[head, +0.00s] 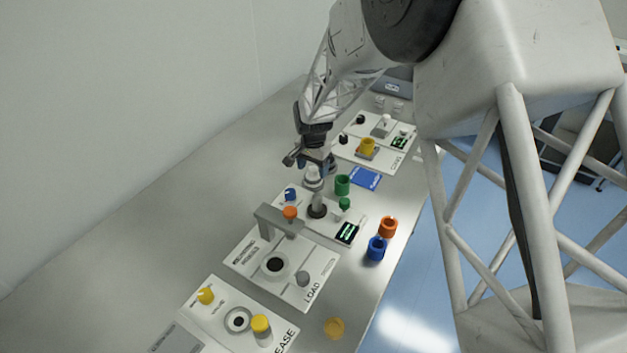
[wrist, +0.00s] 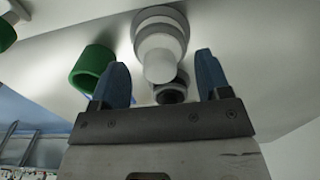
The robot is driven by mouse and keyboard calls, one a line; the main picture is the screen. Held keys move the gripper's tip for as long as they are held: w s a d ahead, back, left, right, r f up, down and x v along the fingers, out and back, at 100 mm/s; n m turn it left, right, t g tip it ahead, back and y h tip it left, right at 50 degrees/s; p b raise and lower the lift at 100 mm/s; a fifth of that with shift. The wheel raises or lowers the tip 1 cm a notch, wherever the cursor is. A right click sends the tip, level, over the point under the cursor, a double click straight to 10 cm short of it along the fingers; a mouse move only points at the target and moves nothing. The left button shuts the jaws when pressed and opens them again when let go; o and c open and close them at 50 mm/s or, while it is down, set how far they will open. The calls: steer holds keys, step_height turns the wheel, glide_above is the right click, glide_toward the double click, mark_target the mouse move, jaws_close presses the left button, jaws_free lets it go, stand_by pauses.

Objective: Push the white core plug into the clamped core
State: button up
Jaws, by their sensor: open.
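My gripper (head: 312,165) is open above the middle panel, its jaws pointing down. A white stepped plug (wrist: 160,42) with a rounded end lies between and beyond the two blue fingertips (wrist: 161,75) in the wrist view; no contact with either finger shows. In the head view the white plug (head: 314,178) is just below my gripper, above a grey post with a dark base (head: 317,210). A white ring with a dark bore (head: 275,266) sits by a grey bracket on the LOAD panel. I cannot tell for sure whether this is the clamped core.
A hollow green cylinder (head: 342,185) stands close to the right of my gripper. Hollow orange (head: 388,227) and blue (head: 377,248) cylinders stand near the table's right edge. The grey bracket (head: 276,219) rises from the LOAD panel. The table's left side is clear.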

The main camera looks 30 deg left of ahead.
steer(key=shift+f, duration=0.35)
stand_by(0.4)
jaws_close()
steer(key=shift+r, duration=0.1)
steer(key=shift+r, duration=0.2)
steer(key=shift+r, duration=2.2)
steer(key=shift+r, duration=1.95)
